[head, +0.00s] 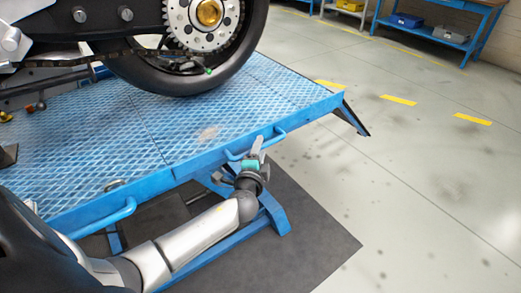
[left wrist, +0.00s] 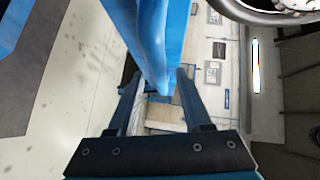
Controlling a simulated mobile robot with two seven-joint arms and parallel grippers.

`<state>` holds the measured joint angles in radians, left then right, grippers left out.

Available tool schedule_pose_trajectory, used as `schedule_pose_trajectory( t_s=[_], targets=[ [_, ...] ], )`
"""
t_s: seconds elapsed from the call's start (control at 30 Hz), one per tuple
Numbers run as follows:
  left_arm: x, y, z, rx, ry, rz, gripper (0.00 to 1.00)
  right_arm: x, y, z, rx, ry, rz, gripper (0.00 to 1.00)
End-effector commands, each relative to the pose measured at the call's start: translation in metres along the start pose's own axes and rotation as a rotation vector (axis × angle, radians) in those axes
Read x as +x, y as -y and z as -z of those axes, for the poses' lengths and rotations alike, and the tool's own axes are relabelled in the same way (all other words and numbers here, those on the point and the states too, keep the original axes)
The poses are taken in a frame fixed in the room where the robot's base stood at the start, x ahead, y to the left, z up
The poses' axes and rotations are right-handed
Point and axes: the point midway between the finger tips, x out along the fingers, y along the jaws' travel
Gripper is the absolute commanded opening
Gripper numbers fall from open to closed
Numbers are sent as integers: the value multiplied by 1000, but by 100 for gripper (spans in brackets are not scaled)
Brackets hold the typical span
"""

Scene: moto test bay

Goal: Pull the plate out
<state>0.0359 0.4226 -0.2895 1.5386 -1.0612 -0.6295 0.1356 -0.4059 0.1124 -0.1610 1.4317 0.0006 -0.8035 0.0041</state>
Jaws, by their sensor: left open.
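The blue diamond-tread plate (head: 130,130) is the top of a low lift, with a motorcycle's rear wheel on it. Two blue bar handles are on its front edge: one at the right (head: 277,135) and one at the left (head: 105,219). My left gripper (head: 257,146) is at the right handle and partly hides it. In the left wrist view, the open fingers (left wrist: 158,75) point toward the blue handle (left wrist: 152,40), which shows between and beyond the fingertips. I cannot tell whether they touch it. My right gripper is not in view.
The motorcycle's rear tyre (head: 205,80) stands on the plate. Blue lift legs (head: 273,215) and a dark mat (head: 318,235) are below. The grey floor (head: 430,180) to the right is clear. A blue workbench (head: 440,20) with bins stands at the back.

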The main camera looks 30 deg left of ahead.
Motion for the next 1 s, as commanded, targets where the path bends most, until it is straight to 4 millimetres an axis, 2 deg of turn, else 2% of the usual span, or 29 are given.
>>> schedule_pose_trajectory(
  t_s=[0.2,0.5,0.93,1.0],
  targets=[
    [13,0,0,-1,-2,0,50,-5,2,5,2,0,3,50],
    [14,0,0,-1,-1,0,50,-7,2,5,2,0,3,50],
    [14,0,0,-1,-1,0,2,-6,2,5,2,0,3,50],
    [14,0,0,-1,-1,0,0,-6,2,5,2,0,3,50]
  ],
)
